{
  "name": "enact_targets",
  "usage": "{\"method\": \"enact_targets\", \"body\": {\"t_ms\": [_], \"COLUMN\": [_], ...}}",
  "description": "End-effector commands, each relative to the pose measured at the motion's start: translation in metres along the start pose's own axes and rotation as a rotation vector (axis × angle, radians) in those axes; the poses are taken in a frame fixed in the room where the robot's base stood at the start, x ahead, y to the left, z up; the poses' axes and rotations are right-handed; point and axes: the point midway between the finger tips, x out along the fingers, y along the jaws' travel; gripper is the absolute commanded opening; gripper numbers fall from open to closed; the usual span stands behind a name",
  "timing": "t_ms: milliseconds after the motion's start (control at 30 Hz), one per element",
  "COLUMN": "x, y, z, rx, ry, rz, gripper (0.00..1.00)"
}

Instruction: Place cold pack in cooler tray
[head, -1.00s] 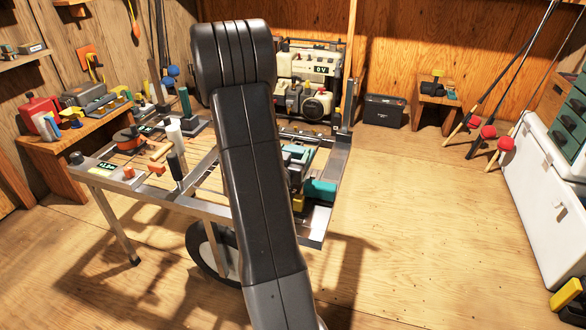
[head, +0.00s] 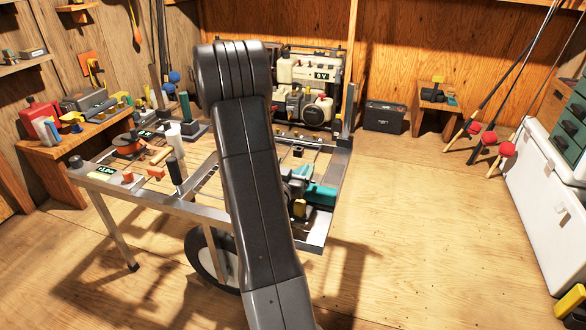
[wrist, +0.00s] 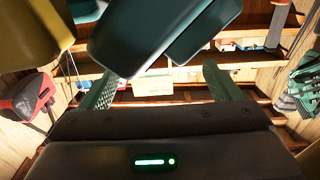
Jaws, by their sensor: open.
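A teal block (head: 318,195) lies at the right end of the metal-framed table, beside my arm. It may be the cold pack, but I cannot be sure. In the wrist view a large teal object (wrist: 165,35) fills the top middle, just beyond the fingers. My gripper (wrist: 158,85) is open, its two green fingers wide apart with nothing held between them. In the head view my arm hides most of the gripper. A grey metal tray-like end (head: 318,230) of the table sits below the teal block; I cannot tell whether it is the cooler tray.
A yellow object (wrist: 35,35) is close at the left of the wrist view. The table (head: 205,210) carries an orange reel (head: 128,145) and several tools. A white cooler chest (head: 545,205) stands at the right. The floor between table and chest is clear.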

Motion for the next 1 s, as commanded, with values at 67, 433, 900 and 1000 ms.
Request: {"method": "enact_targets", "body": {"t_ms": [67,433,900,1000], "x": [0.0,-0.055,-0.118,-0.12], "y": [0.0,-0.002,-0.001,0.0], "z": [-0.001,-0.003,-0.002,-0.002], "rx": [0.0,-0.002,0.0,0.0], "ry": [0.0,-0.003,0.0,0.0], "rz": [0.0,-0.005,-0.001,0.0], "gripper": [0.85,0.85,0.85,0.85]}}
